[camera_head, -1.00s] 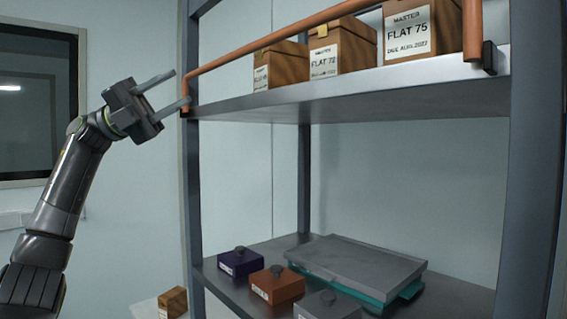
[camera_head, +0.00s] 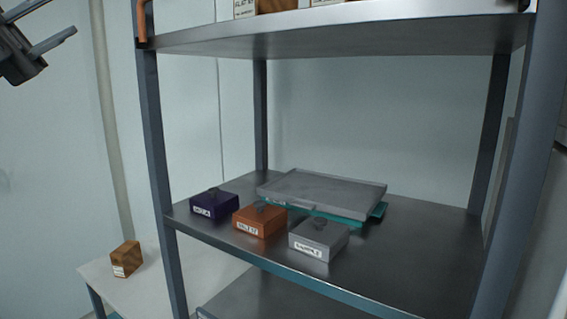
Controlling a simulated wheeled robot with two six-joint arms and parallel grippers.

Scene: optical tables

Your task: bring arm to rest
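My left gripper (camera_head: 50,27) is at the top left corner of the head view, partly cut off by the frame edge. Its two fingers are spread apart with nothing between them. It hangs in free air in front of the pale wall, left of the shelf rack's post (camera_head: 152,150) and apart from it. The rest of the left arm is out of view. My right gripper and arm are not in view.
The rack's lower shelf (camera_head: 420,245) holds a purple box (camera_head: 214,204), an orange box (camera_head: 260,221), a grey box (camera_head: 319,238) and a grey tray (camera_head: 325,190) on a teal base. A wooden box (camera_head: 126,258) sits on a white table (camera_head: 200,262). Wooden boxes stand above.

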